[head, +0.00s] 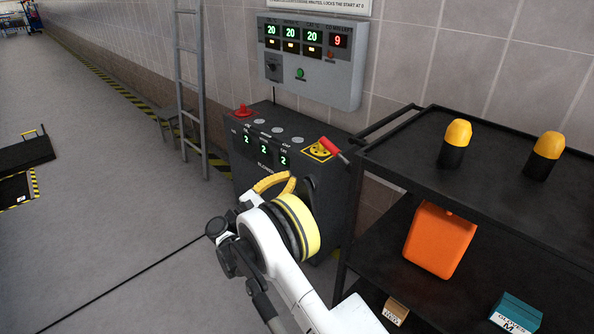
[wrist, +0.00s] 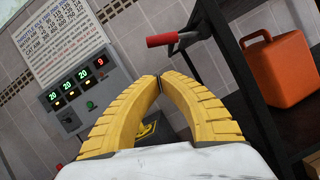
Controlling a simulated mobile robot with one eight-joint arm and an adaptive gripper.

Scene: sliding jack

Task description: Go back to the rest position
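My gripper (head: 290,180) is raised in front of the dark control console (head: 262,135) in the head view. In the wrist view its two yellow fingers (wrist: 159,80) meet at the tips, with nothing seen between them. The console has a red knob at its left, three green displays each reading 2, and a red-handled lever (head: 335,150) at its right. The red handle also shows in the wrist view (wrist: 172,39), beyond the fingers and apart from them. My arm hides part of the console's front.
A grey wall panel (head: 312,90) shows 20, 20, 20 and a red 9. A black shelf cart (head: 400,180) stands close at right, holding two yellow-capped items and an orange canister (head: 438,240). A ladder (head: 190,90) leans left.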

